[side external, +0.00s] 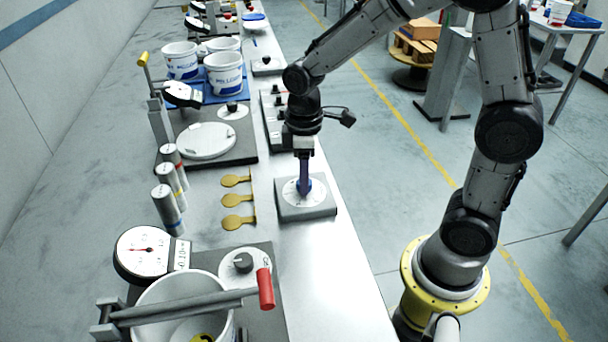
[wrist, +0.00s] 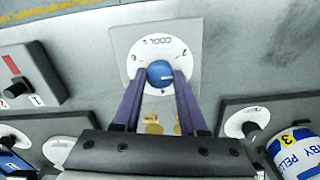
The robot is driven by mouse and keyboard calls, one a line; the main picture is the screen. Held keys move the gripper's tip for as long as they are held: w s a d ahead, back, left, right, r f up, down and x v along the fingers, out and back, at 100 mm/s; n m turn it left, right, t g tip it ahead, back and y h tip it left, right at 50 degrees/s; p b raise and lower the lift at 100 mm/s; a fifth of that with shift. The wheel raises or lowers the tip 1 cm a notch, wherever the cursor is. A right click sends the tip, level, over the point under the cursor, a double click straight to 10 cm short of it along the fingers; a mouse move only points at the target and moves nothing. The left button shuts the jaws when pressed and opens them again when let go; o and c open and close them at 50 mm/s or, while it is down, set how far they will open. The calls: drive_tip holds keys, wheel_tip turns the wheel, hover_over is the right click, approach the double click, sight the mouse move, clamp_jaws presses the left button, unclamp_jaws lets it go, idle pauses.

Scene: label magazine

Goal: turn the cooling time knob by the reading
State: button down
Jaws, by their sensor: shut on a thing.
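The cooling time knob (wrist: 157,70) is blue and sits in the middle of a round white dial (wrist: 146,52) with dark marks; the word COOL shows upside down in the wrist view. The dial is on a square grey block (side external: 306,211) near the bench edge in the side view. My gripper (wrist: 161,77) points down with its two purple fingers closed on either side of the knob. A pale mark on the knob points right in the wrist view. A white round gauge (side external: 143,254) with a red needle stands at the front left; its figures are too small to read.
Near the gauge are a white bucket (side external: 180,291) and a red-handled lever (side external: 265,289). Several yellow tags (side external: 237,200) and grey cylinders (side external: 166,206) lie or stand left of the block. A panel with black knobs (side external: 275,120) is behind it. Bench in front of the block is clear.

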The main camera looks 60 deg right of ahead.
drive_tip(key=shift+m, duration=2.8)
drive_tip(key=shift+c, duration=2.2)
unclamp_jaws()
wheel_tip(320, 180, up, 14)
